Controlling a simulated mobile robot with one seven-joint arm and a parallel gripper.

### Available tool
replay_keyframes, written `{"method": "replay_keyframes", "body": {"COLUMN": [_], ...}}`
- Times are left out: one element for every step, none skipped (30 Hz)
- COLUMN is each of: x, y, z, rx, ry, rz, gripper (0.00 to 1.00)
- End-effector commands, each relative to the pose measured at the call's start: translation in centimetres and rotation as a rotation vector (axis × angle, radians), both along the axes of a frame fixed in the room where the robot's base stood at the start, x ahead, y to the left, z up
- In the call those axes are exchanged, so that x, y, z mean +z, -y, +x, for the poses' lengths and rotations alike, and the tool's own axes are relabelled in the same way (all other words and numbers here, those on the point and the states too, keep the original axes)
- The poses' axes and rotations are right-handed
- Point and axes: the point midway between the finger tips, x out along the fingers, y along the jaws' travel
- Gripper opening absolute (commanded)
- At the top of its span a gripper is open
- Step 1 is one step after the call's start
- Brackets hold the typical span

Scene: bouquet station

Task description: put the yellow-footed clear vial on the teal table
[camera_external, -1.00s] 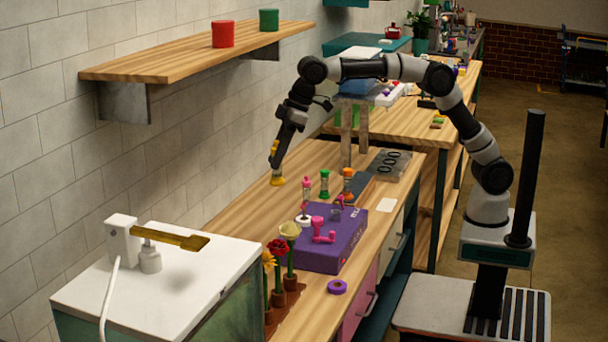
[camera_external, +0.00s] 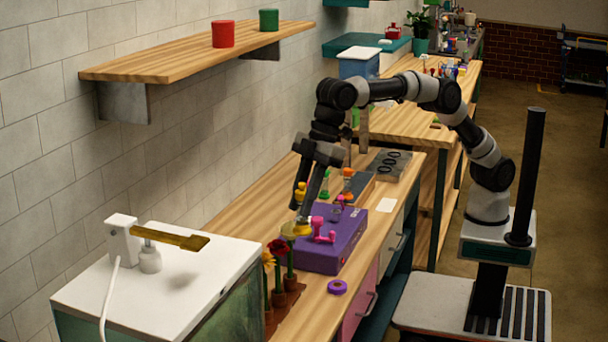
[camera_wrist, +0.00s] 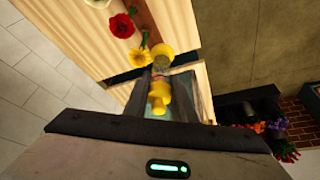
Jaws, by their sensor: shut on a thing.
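My gripper (camera_external: 310,200) is shut on the yellow-footed clear vial (camera_external: 301,230) above the left part of the purple box. The vial's yellow foot points down and yellow also shows higher up between the fingers. In the wrist view the vial (camera_wrist: 160,94) sits between the fingers, with its clear part and yellow foot beyond the tips; the fingers hide part of it. A teal surface (camera_external: 338,47) is by the wall at the back, far from my gripper; I cannot tell for sure that it is the teal table.
The purple box (camera_external: 330,252) carries pink items. Flowers (camera_external: 278,247) stand left of it, close to the vial. A purple ring (camera_external: 337,287) lies in front. Green-topped and orange-topped vials (camera_external: 347,175) stand behind. A blue bin (camera_external: 358,66) is at the back. A wooden shelf (camera_external: 170,60) hangs at left.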

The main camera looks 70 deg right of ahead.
Motion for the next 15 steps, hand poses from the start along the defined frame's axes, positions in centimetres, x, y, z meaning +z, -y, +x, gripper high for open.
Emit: {"method": "replay_keyframes", "body": {"x": [0.1, 0.1, 0.1, 0.1, 0.1, -0.2, -0.6, -0.9, -1.3, -1.6, -1.8, -2.3, -2.5, -2.8, -3.6], "y": [-0.3, -0.5, -0.8, -1.0, -1.2, -1.2, -1.2, -1.2, -1.2, -1.1, -1.1, -1.1, -1.1, -1.1, -1.1], "z": [-0.3, -0.5, -0.8, -1.0, -1.3, -1.4, -1.3, -1.3, -1.3, -1.3, -1.2, -1.3, -1.3, -1.3, -1.3], "rx": [0.008, 0.012, 0.017, 0.022, 0.027, 0.028, 0.027, 0.027, 0.027, 0.026, 0.026, 0.026, 0.026, 0.026, 0.026], "ry": [0.001, 0.002, 0.001, 0.001, 0.001, 0.000, -0.001, -0.001, -0.001, -0.001, 0.000, 0.000, -0.001, -0.001, -0.001], "rz": [0.003, 0.002, 0.003, 0.003, 0.003, 0.001, -0.001, 0.000, 0.000, 0.000, 0.000, 0.000, 0.000, 0.000, 0.000], "gripper": [0.00, 0.00, 0.00, 0.00, 0.00, 0.00, 0.00, 0.00, 0.00, 0.00, 0.00, 0.00, 0.00, 0.00, 0.00]}}
